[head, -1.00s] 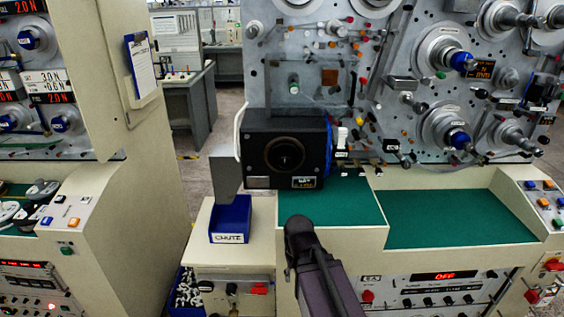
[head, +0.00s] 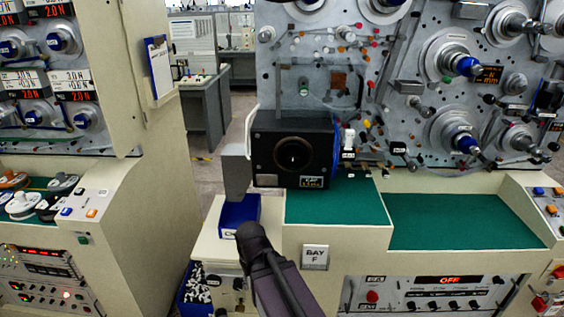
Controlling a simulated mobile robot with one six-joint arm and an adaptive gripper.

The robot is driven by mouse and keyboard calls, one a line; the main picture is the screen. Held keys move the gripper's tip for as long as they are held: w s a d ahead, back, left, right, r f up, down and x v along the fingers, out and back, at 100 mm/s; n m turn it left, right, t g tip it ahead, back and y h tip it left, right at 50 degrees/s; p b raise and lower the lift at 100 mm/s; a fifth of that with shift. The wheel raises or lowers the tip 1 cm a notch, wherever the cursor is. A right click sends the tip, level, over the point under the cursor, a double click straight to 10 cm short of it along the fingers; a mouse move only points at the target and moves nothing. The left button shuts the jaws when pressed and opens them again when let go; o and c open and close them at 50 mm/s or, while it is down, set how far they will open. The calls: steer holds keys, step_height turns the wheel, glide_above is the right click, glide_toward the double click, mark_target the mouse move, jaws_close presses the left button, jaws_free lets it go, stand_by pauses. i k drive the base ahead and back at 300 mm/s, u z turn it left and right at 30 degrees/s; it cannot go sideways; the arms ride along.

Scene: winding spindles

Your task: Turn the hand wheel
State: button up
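A black box (head: 268,172) stands at the left end of the green bench top, against the grey machine panel. A round dark disc (head: 293,155) with a small centre is on its front face. A blue rounded edge (head: 334,146) shows at the box's right side, mostly hidden behind it. I cannot tell for sure which of these is the hand wheel. A dark link of my arm rises from the bottom of the picture in front of the bench. My gripper is not in view, and nothing of mine is seen touching the box.
A blue chute bin (head: 238,212) stands below a grey chute (head: 236,172) left of the box, partly covered by my arm. White parts lie in a lower bin (head: 197,287). Spindles with blue hubs (head: 467,144) stick out at right. The green bench top (head: 450,220) is clear.

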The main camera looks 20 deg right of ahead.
mark_target(291, 156)
steer(key=u, duration=0.15)
steer(key=k, duration=1.6)
steer(key=z, duration=0.35)
steer(key=i, duration=1)
